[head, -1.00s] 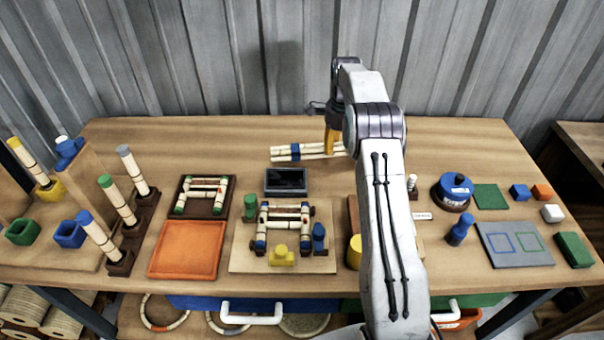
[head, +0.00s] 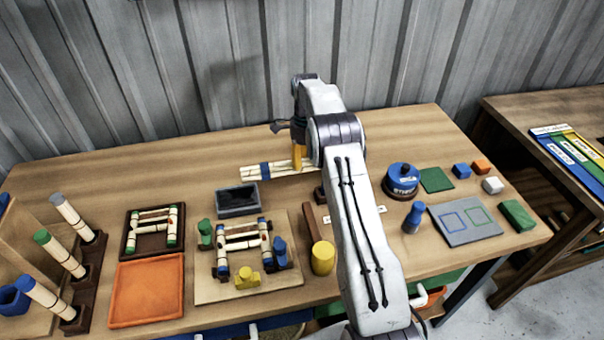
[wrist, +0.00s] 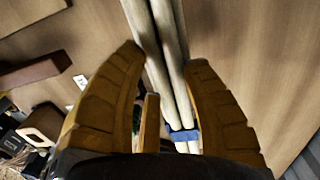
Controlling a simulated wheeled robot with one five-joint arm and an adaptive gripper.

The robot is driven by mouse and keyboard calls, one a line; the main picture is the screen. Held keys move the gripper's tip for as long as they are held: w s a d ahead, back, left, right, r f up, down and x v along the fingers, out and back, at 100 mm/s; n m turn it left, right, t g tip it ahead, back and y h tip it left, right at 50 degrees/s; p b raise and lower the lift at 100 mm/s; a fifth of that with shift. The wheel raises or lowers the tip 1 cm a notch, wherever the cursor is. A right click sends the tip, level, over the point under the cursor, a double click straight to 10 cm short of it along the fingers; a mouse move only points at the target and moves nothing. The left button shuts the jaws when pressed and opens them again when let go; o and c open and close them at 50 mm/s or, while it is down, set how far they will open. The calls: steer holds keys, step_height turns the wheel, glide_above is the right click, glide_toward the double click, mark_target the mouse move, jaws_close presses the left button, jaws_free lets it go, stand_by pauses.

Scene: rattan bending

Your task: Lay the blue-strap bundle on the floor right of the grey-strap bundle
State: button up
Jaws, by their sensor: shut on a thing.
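The blue-strap bundle is several pale rattan poles (head: 283,169) with a blue strap (head: 265,171) near the left end. It is near the back of the workbench in the head view. My gripper (head: 299,160) has its yellow fingers around the bundle, right of the strap. In the wrist view my gripper (wrist: 166,58) is shut on the poles (wrist: 160,35), with the blue strap (wrist: 183,136) low between the fingers. I cannot tell whether the bundle touches the bench or hangs just above it.
The workbench (head: 400,128) holds a dark tray (head: 237,207), an orange tray (head: 147,290), a jig board (head: 205,284) and a blue-topped round tin (head: 402,180). A second table (head: 505,112) stands at right. Bare grey floor (head: 490,318) shows between them.

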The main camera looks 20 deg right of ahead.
mark_target(306, 182)
steer(key=shift+f+p, duration=0.5)
steer(key=shift+f, duration=2.1)
steer(key=o, duration=0.8)
steer(key=shift+f, duration=0.15)
steer(key=o, duration=0.4)
steer(key=shift+c, duration=0.2)
